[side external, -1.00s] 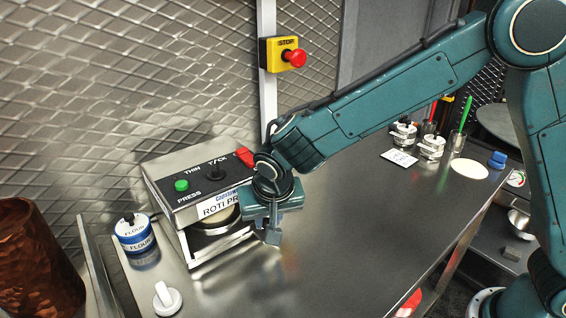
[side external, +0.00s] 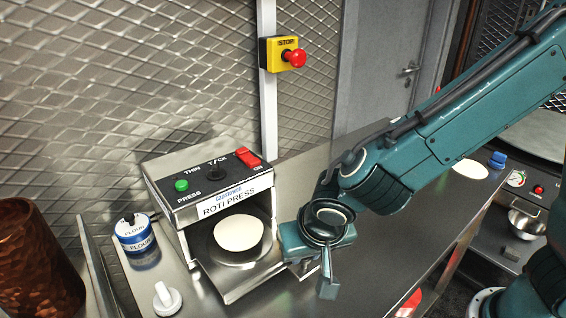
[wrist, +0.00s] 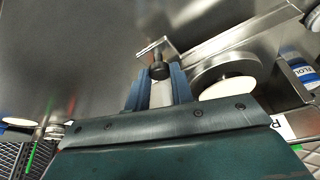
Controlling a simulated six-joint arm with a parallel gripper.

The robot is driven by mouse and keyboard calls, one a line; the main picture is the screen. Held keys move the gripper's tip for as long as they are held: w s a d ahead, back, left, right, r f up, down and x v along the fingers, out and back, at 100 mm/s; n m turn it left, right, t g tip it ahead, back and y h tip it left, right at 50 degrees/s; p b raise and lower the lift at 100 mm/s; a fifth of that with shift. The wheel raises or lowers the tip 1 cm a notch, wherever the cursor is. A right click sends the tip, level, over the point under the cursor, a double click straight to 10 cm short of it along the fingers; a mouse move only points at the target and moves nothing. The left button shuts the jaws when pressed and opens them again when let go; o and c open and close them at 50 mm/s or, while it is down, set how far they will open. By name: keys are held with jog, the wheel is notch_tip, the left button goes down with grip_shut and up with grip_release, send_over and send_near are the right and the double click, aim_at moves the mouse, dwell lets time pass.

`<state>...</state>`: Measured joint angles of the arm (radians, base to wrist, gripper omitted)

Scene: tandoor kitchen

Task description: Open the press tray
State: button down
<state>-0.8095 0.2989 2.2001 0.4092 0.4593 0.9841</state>
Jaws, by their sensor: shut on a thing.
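The roti press (side external: 205,180) stands on the steel counter by the wall, with a red switch and a green button on top. The disc and plate also show in the wrist view, where the disc (wrist: 230,88) lies right of the fingers. My gripper (side external: 313,272) is at the tray's front right corner. In the wrist view my gripper (wrist: 160,84) is shut on the tray's handle (wrist: 159,70), a dark-ended part between the fingers; the fingers partly hide it.
A flour jar (side external: 133,236) stands left of the press, and a white knobbed object (side external: 167,300) lies in front of it. A yellow box with a red stop button (side external: 293,58) hangs on the wall. A copper pot (side external: 35,265) is at far left. The counter's front middle is clear.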

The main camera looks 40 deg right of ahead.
jog(key=shift+s, duration=2.6)
jog(key=c, duration=1.2)
grip_release()
jog(key=shift+c, duration=0.2)
jog(key=shift+r, duration=0.15)
jog(key=v, duration=0.7)
jog(key=shift+s, duration=0.15)
jog(key=shift+r, duration=0.1)
